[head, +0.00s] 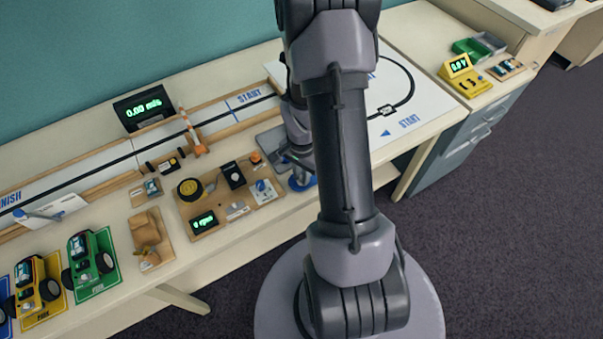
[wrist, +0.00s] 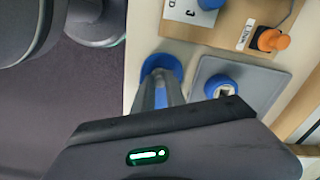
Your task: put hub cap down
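My gripper (head: 299,160) hangs low over the front edge of the long table, partly behind my arm in the head view. In the wrist view its dark housing (wrist: 170,145) fills the bottom and hides most of the finger area. A blue round piece (wrist: 222,84) with a pale and dark middle shows just beyond the housing, over a grey mat (wrist: 262,85). It may be the hub cap; I cannot tell whether it is held or resting. Left of it is a blue disc (wrist: 163,66) with a grey upright part before it; the disc also shows in the head view (head: 301,184).
A wooden board (head: 225,195) with a display, a black-and-yellow wheel and an orange knob (wrist: 272,40) lies beside the mat. Model cars (head: 88,258) stand at the left. A track (head: 120,160) runs along the back. Open floor lies beyond the front edge.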

